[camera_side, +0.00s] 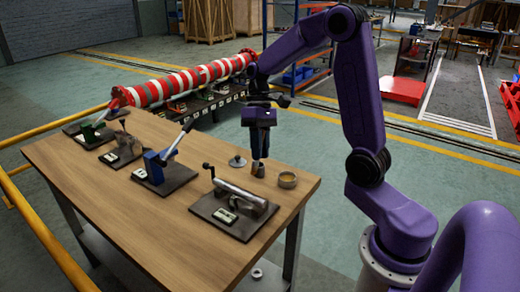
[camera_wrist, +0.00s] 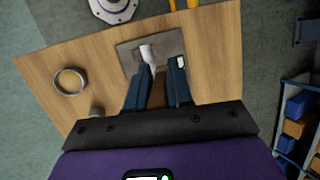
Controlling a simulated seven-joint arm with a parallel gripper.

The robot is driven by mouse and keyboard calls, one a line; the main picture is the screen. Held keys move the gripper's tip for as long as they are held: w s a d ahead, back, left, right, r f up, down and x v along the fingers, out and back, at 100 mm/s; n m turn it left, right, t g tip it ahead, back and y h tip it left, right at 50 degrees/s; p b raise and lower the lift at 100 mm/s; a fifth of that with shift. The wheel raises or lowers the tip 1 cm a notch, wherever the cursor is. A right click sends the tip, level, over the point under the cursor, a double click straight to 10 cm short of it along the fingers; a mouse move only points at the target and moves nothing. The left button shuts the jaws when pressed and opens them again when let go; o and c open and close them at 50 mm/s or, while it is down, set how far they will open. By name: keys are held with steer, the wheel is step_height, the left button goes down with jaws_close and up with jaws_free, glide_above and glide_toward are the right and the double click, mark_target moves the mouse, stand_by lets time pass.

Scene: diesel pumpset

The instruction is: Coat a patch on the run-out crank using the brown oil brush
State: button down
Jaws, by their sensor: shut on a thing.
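My gripper (camera_side: 259,158) points down over the right part of the wooden table, shut on the brown brush (camera_side: 258,170). In the wrist view, the brown brush (camera_wrist: 157,95) stands between the two dark fingers (camera_wrist: 157,84); its bristle tip is hard to make out. The crank (camera_side: 238,193), a silver cylinder with a dark bent handle at its left end, lies on a dark plate (camera_side: 213,209) in front of the gripper. Part of this plate (camera_wrist: 130,47) shows beyond the fingers in the wrist view. I see no contact between brush and crank.
A blue lever fixture (camera_side: 155,168) and other fixtures (camera_side: 121,152) fill the table's left part. Bare wood lies along the table's front (camera_side: 150,225).

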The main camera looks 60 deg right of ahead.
steer(key=shift+r, duration=0.25)
steer(key=f, duration=0.2)
steer(key=w+f, duration=0.1)
steer(key=f, duration=0.2)
steer(key=w+f, duration=0.1)
steer(key=f, duration=0.2)
steer(key=shift+f, duration=0.15)
steer(key=shift+w, duration=4.4)
step_height(320, 180, up, 8)
glide_above(254, 170)
steer(key=d, duration=0.3)
steer(key=shift+a, duration=0.15)
